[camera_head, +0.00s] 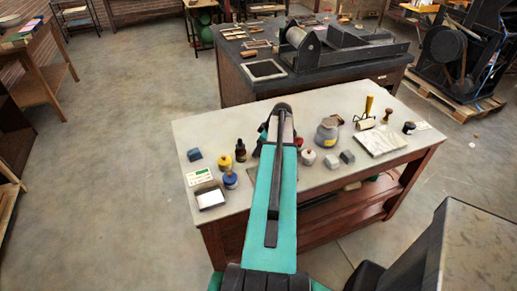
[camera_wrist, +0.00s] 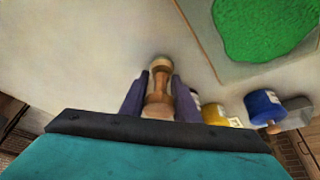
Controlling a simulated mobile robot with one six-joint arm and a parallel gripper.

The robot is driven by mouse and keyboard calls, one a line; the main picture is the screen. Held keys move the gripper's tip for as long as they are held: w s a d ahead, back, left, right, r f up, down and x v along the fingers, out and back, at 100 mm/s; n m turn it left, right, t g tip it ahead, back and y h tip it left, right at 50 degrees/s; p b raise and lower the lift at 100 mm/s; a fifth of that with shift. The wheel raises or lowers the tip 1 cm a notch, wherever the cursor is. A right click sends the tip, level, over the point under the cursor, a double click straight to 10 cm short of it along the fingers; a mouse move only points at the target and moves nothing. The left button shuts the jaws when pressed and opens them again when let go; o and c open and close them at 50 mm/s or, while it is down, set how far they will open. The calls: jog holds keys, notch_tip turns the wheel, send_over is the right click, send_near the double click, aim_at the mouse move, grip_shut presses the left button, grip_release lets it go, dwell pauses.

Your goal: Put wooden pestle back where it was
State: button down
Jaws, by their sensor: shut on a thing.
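In the wrist view the wooden pestle (camera_wrist: 159,88), turned light-brown wood with a narrow waist, sits between the two dark fingers of my gripper (camera_wrist: 159,93). The fingers are shut on it. I cannot tell whether its far end touches the pale tabletop. In the head view my arm reaches over the middle of the table (camera_head: 196,132) and hides the pestle and most of the gripper. A pale slab (camera_wrist: 207,40) with a round green ink patch (camera_wrist: 264,28) lies to the upper right in the wrist view.
Left of my arm are a blue-grey block (camera_head: 195,155), dropper bottle (camera_head: 240,151), blue jar (camera_head: 230,180) and white tray (camera_head: 211,198). A dark press bench (camera_head: 240,82) stands behind.

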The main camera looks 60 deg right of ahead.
jog(key=shift+f, duration=0.1)
jog(key=c, duration=1.4)
grip_release()
jog(key=shift+o, duration=0.2)
jog(key=shift+r, duration=0.2)
jog(key=b+v, duration=0.4)
jog(key=v, duration=0.8)
